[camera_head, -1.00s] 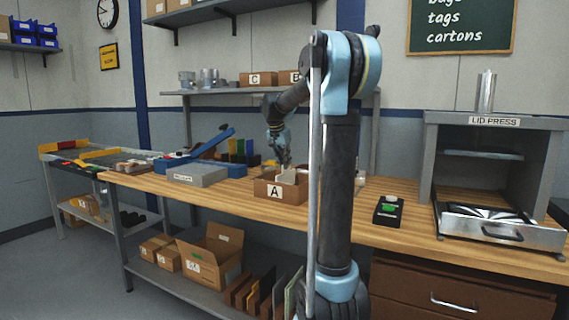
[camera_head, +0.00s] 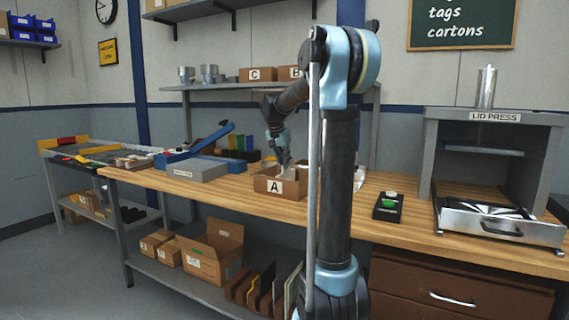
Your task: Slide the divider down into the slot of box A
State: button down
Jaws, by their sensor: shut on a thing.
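Box A (camera_head: 268,186) is an open brown carton with a white "A" label, standing on the wooden workbench behind and left of my arm's column. My gripper (camera_head: 284,161) points down over the box's opening. It is shut on the divider (camera_head: 291,173), a thin pale panel that shows only in small part at the box's mouth. The slot is hidden inside the box. I cannot tell from here how deep the divider sits or whether it is lined up with the slot.
A grey box (camera_head: 196,169) and upright coloured panels (camera_head: 237,144) stand left of box A. A dark device with a green button (camera_head: 388,206) and the lid press (camera_head: 493,118) are to the right. The bench front (camera_head: 225,193) is clear.

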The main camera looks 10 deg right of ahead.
jog(key=shift+f, duration=0.35)
jog(key=c, duration=1.7)
grip_release()
jog(key=shift+o, duration=0.2)
jog(key=v, duration=1.2)
jog(key=shift+s+f, duration=0.1)
jog(key=shift+f, duration=0.05)
